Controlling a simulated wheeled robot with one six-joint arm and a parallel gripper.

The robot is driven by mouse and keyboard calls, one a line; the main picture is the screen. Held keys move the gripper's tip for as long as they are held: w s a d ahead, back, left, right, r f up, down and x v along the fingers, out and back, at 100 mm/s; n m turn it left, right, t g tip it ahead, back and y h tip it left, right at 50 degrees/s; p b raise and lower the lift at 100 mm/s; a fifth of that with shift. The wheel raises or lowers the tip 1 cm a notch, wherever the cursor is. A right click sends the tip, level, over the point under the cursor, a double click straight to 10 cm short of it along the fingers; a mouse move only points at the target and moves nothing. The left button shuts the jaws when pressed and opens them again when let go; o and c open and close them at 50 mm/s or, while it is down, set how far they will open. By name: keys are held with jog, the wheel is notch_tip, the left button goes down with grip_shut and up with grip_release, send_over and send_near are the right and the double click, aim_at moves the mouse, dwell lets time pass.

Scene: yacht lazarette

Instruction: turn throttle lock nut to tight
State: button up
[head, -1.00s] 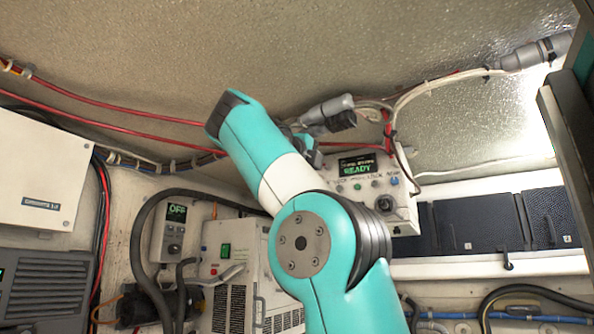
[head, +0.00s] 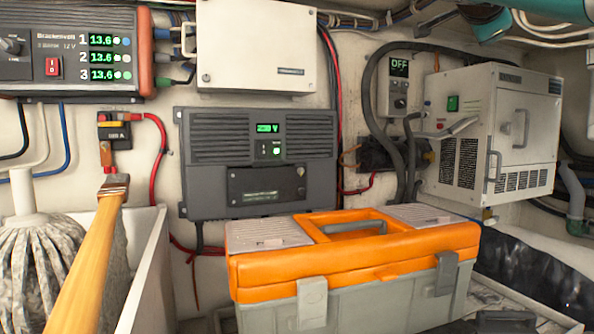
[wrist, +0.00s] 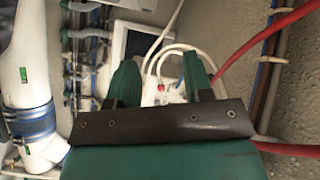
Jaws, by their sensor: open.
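I cannot pick out the throttle lock nut in either current view. My gripper (wrist: 161,78) shows in the wrist view, with its two dark green fingers apart and nothing held between them. Beyond the fingers is a white fitting (wrist: 164,90) with a small red part, partly hidden by the fingers and the gripper body. In the head view only a teal piece of my arm shows at the top right; the gripper is out of that frame.
White cables (wrist: 175,50) and a red cable (wrist: 258,42) run close to the fingers. A white pipe with a blue band (wrist: 28,122) stands at left. The head view shows an orange-lidded toolbox (head: 350,262), a white cabinet (head: 490,130), a grey inverter (head: 258,160) and a mop (head: 50,265).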

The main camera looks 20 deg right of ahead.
jog(key=w+a+f+n+t+y, duration=0.1)
jog(key=w+a+f+n+y, duration=0.2)
jog(key=a+f+n+y, duration=0.35)
jog(key=w+a+f+n+t+y, duration=0.1)
jog(key=w+a+f+n+y, duration=0.2)
jog(key=a+f+n, duration=0.5)
jog(key=s+a+f+n+g+y, duration=0.25)
jog(key=a+f, duration=0.25)
jog(key=f, duration=0.3)
jog(key=s+a+f+n+g+y, duration=0.25)
jog(key=a+f+n, duration=0.2)
jog(key=f, duration=0.35)
jog(key=s+a+f+n+g+y, duration=0.2)
jog(key=s+f, duration=0.6)
jog(key=s, duration=0.4)
jog(key=s+a+f+n+g+y, duration=0.1)
jog(key=s+a+f+n+g, duration=0.4)
jog(key=s, duration=0.6)
jog(key=a+f+n, duration=0.2)
jog(key=a+f, duration=0.1)
jog(key=shift+s+g+y, duration=0.3)
jog(key=shift+s+y, duration=0.05)
jog(key=shift+s, duration=0.05)
